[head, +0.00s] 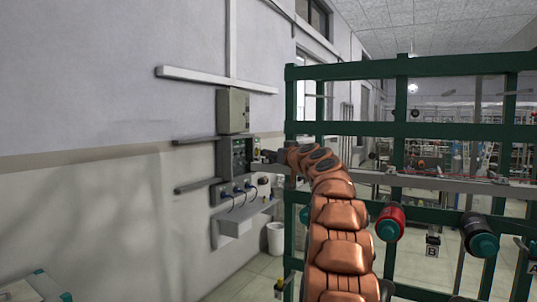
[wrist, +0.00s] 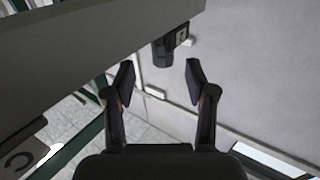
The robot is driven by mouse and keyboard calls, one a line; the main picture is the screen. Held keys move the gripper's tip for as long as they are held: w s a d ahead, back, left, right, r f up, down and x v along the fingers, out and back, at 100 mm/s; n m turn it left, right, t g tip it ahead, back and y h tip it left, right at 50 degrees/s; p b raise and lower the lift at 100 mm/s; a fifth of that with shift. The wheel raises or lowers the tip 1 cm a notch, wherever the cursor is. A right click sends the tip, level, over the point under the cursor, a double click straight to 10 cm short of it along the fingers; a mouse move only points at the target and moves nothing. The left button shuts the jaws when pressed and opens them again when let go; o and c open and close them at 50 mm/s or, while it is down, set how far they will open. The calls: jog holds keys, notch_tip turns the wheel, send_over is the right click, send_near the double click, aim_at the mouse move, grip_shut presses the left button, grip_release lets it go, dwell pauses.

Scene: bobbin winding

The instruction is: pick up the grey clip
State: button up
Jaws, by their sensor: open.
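A small dark grey block-like piece (wrist: 165,50), which looks like the grey clip, shows at the top middle of the wrist view. It sits by the edge of a long grey beam, and I cannot tell how it is fixed there. My gripper (wrist: 160,74) is open, with its two fingers apart and nothing between the tips. The piece appears beyond the fingertips, roughly between their lines and apart from them. In the head view my copper-coloured arm reaches up and away, and its far end is small there. I cannot pick out the clip in that view.
The grey beam (wrist: 70,60) fills the upper left of the wrist view. A green rack (head: 400,130) stands right of my arm, with a red spool (head: 391,218) and a black spool (head: 478,236). A wall control box (head: 233,110) and a white bin (head: 275,238) are on the left.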

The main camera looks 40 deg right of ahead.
jog(key=w, duration=0.1)
jog(key=w+p, duration=0.1)
jog(key=p, duration=0.1)
jog(key=shift+w+d+r, duration=0.3)
jog(key=shift+w+r, duration=0.1)
jog(key=shift+w+d+f+p, duration=0.15)
jog(key=shift+w+d+p, duration=0.05)
jog(key=shift+w+p, duration=0.4)
jog(key=shift+w, duration=0.1)
jog(key=c, duration=1)
